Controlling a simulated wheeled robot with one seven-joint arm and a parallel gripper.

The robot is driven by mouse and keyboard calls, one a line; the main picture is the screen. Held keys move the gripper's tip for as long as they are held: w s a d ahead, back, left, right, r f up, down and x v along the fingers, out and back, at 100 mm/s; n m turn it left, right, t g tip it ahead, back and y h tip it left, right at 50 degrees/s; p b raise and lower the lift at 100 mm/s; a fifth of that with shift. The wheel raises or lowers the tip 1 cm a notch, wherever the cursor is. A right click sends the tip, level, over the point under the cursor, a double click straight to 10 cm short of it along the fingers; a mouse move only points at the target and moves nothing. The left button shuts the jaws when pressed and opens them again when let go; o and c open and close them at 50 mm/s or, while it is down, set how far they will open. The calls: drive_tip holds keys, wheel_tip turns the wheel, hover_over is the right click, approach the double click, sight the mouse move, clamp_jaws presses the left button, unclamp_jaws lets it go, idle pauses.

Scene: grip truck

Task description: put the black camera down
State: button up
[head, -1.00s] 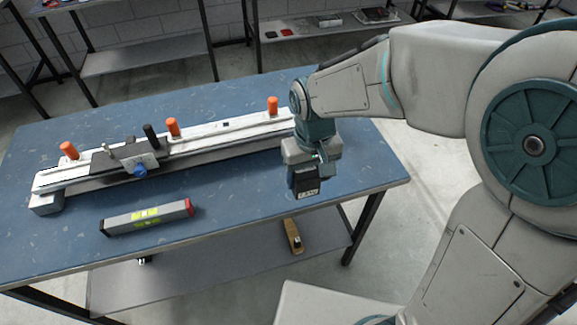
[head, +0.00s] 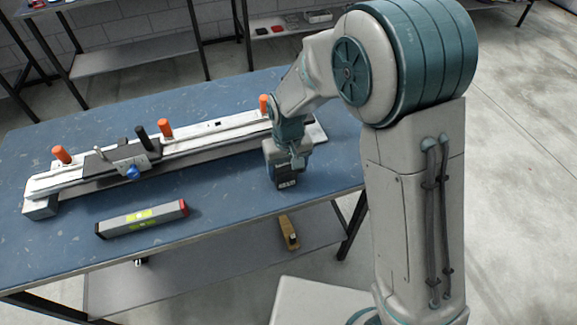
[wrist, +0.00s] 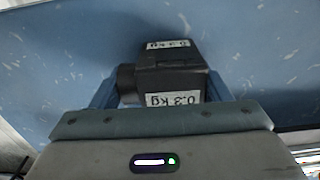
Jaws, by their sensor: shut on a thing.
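The black camera (wrist: 172,76) is a dark box with a short round lens on its left side and white labels reading 0.3 kg. My gripper (head: 286,166) is shut on it, with blue fingers on both sides in the wrist view. In the head view the black camera (head: 287,183) is at the blue table's (head: 225,232) near right part, close to the front edge. It looks upright and low at the tabletop. I cannot tell whether its underside touches the table.
A long white rail device (head: 190,143) with orange knobs lies across the table behind my gripper. A grey spirit level (head: 140,218) lies at the front left. Bare tabletop lies between the level and the camera. A wooden tool (head: 289,233) is on the lower shelf (head: 215,268).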

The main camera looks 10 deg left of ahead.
drive_tip(key=shift+f, duration=0.1)
drive_tip(key=shift+f, duration=0.15)
drive_tip(key=o, duration=1)
drive_tip(key=shift+c, duration=0.2)
drive_tip(key=shift+r, duration=0.2)
